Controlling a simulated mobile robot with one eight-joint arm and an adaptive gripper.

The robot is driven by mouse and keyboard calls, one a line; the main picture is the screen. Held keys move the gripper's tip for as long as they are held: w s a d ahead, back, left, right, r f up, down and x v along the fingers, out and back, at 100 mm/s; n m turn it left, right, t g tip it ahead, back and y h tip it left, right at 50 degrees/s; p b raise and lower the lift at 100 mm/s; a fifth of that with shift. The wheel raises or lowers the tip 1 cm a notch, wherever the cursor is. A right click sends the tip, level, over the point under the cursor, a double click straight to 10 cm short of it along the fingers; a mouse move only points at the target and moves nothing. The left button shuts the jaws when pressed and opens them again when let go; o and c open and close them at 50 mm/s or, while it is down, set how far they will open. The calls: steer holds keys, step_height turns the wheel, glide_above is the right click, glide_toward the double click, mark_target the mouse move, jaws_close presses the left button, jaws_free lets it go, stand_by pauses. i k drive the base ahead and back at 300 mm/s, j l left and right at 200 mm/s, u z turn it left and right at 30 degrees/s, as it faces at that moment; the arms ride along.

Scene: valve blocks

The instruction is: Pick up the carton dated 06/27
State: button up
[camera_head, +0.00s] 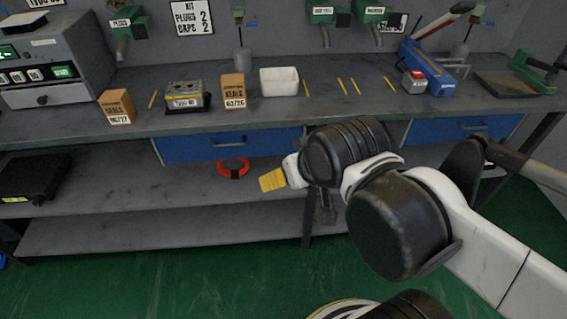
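The carton dated 06/27 (117,107) is a small brown box standing upright on the left part of the workbench top (62,119), with its white date label facing front. A similar brown carton (233,90), whose label seems to read 03/26, stands farther right on the same bench. My arm reaches in from the right, and its end, my gripper (276,178), appears in front of the lower shelf. It is below and to the right of the 06/27 carton, well apart from it. A small yellow piece shows at its tip. Its fingers cannot be made out.
A metal block on a black base (184,95) sits between the cartons. A white bin (279,81) and several yellow sticks lie to the right. A grey test unit (55,62) stands left of the 06/27 carton. A red ring (233,164) lies on the lower shelf.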

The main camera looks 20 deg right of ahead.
mark_target(118, 105)
steer(key=i+j+z, duration=0.1)
steer(key=j+z, duration=0.25)
steer(key=j, duration=0.25)
steer(key=j+z, duration=0.3)
steer(key=j, duration=0.25)
steer(key=j+z, duration=0.35)
steer(key=j, duration=0.25)
steer(key=k+j+z, duration=0.1)
steer(key=j+z, duration=0.25)
steer(key=j, duration=0.25)
steer(key=k+j+z, duration=0.15)
steer(key=j+z, duration=0.15)
steer(key=j, duration=0.25)
